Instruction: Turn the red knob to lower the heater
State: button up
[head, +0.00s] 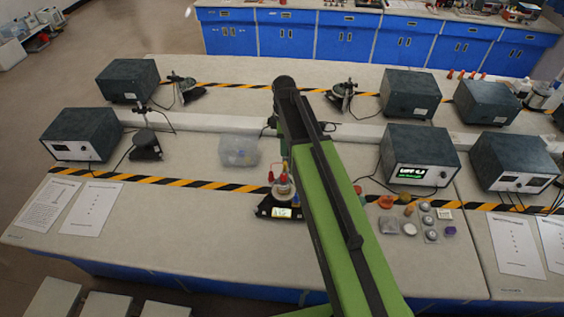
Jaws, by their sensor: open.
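I cannot make out a red knob for certain. Small red parts (271,176) sit on top of a glass vessel (282,187), which stands on a black device with a lit display (281,212), just left of my arm. A dark grey box with a lit green display (418,172) stands to the right of my arm; any knob on it is too small to tell. My green and black arm reaches up from the lower right across the middle of the bench. My gripper does not show; my arm hides part of the bench behind it.
Several similar grey boxes (81,136) stand along the bench (200,217). A clear plastic tub (239,151) is left of the vessel. Small coloured items and metal weights (430,220) lie right of my arm. Papers (93,207) lie front left, with clear bench beside them.

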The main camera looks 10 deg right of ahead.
aim_at(283, 175)
notch_tip(283, 175, down, 18)
jog(key=b, duration=1.8)
jog(key=shift+r, duration=0.1)
jog(key=shift+r, duration=0.1)
jog(key=shift+c, duration=0.4)
grip_shut()
